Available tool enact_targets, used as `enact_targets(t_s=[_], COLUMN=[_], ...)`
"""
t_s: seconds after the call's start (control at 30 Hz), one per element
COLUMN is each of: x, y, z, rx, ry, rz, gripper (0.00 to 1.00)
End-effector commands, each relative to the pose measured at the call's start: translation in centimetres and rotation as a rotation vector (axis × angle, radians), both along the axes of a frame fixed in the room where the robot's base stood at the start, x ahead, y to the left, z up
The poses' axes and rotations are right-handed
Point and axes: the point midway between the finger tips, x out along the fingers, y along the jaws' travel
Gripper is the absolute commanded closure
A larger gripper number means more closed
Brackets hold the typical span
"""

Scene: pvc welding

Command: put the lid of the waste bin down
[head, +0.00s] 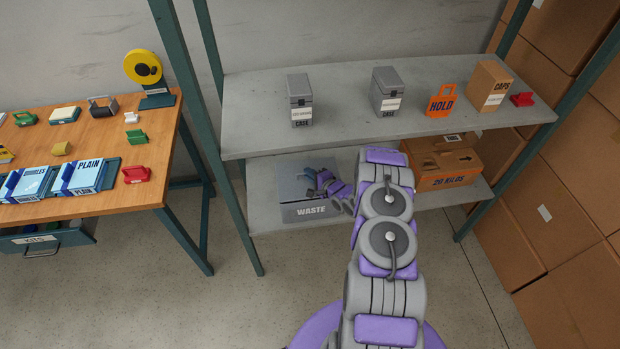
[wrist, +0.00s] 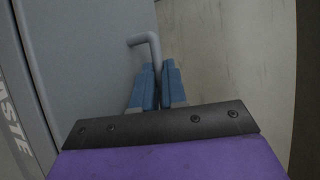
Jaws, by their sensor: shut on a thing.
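The grey waste bin (head: 300,212), labelled WASTE, stands on the lower shelf, partly behind my arm; its label edge also shows at the left of the wrist view (wrist: 17,125). Its blue-grey lid (wrist: 80,60) fills the left of the wrist view; it also shows in the head view (head: 290,178). How far the lid is tilted I cannot tell. A bent grey handle (wrist: 146,40) stands out beside the lid. My gripper (wrist: 160,80) has its blue fingers shut on this handle. In the head view my gripper (head: 316,180) is small, over the bin.
The upper shelf (head: 345,110) lies above the bin, with two grey cases (head: 300,100) (head: 386,92), an orange HOLD tag (head: 441,101) and a caps box (head: 488,86). A cardboard carton (head: 440,162) sits right of the bin. A wooden workbench (head: 100,150) stands left.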

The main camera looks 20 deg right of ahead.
Motion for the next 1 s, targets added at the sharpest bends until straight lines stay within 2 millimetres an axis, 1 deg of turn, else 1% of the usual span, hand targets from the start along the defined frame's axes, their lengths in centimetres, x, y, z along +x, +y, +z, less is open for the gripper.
enact_targets(t_s=[0.03,0.07,0.23,0.27,0.5,0.53,0.83,0.93,1.0], x=[0.0,0.0,-0.1,-0.1,-0.1,-0.1,-0.3,-1.1,-2.1], y=[0.1,0.1,0.3,0.4,0.2,0.2,0.0,-0.3,-0.6], z=[-0.8,-0.9,-1.1,-1.2,-1.1,-1.1,-0.9,-0.5,-0.1], rx=[0.000,0.000,0.000,0.001,0.002,0.002,0.001,0.000,0.001], ry=[0.000,0.001,0.008,0.009,0.007,0.006,0.004,0.003,0.005], rz=[0.001,0.001,0.002,0.003,0.002,0.002,-0.001,-0.002,-0.002], gripper=[1.00,1.00,1.00,0.87,0.64,0.63,0.63,0.63,0.63])
